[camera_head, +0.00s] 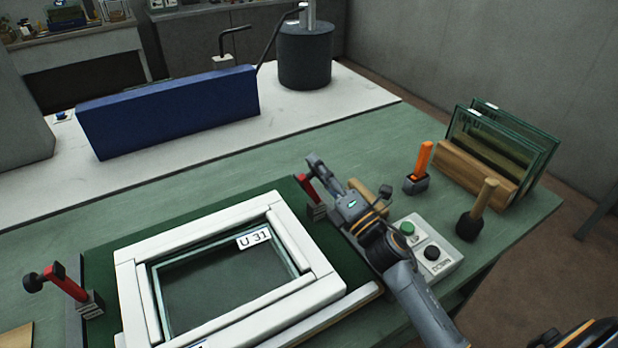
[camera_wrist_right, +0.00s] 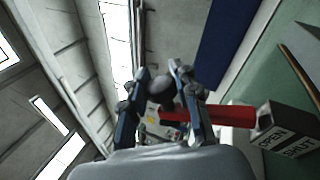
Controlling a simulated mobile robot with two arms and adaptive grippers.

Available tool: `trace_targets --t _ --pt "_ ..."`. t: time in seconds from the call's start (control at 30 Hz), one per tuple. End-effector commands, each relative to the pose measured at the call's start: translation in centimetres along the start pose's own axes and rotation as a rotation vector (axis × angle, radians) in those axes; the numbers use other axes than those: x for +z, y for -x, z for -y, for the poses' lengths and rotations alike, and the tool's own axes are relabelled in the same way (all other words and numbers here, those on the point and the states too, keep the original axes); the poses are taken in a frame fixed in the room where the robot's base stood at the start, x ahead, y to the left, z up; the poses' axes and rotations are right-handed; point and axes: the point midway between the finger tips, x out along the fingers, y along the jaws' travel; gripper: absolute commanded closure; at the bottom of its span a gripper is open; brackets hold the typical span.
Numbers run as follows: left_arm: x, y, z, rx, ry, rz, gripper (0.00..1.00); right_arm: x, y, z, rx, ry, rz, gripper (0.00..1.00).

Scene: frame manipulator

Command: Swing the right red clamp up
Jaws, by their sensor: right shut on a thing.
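The right red clamp (camera_head: 306,188) stands at the frame's right side on a small grey base. Its red arm slants up from the base. My right gripper (camera_head: 316,166) is at the upper end of this arm and covers part of it in the head view. In the right wrist view the red arm (camera_wrist_right: 235,116) runs from the labelled base to between my fingers (camera_wrist_right: 160,80), which are shut on the clamp around its dark end. The left red clamp (camera_head: 66,282) has its arm tilted up, with a black knob pointing away from the frame. My left gripper is not in view.
A white frame (camera_head: 128,272) with glass and a "U 31" label lies on the dark green bed. A button box (camera_head: 440,262), an orange-handled tool (camera_head: 423,160), a mallet (camera_head: 484,200) and a wooden glass rack (camera_head: 470,172) stand to the right. A blue block (camera_head: 170,108) is behind.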

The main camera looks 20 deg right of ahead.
Motion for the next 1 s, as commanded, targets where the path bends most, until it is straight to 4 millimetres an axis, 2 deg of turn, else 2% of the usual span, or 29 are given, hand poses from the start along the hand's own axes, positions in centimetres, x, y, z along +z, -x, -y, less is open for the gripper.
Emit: trace_targets --t 0.03,0.13,0.4,1.0 --pt "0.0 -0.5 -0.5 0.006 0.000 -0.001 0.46 -0.1 0.3 0.6 -0.007 -0.041 0.014 1.00" --pt "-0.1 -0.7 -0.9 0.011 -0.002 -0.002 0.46 0.4 0.4 0.9 -0.008 -0.108 0.042 1.00" --pt "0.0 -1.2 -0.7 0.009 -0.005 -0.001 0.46 0.9 0.6 1.4 -0.009 -0.237 0.096 1.00" --pt "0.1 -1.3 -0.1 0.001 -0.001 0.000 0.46 1.1 0.7 1.6 -0.011 -0.293 0.120 1.00"
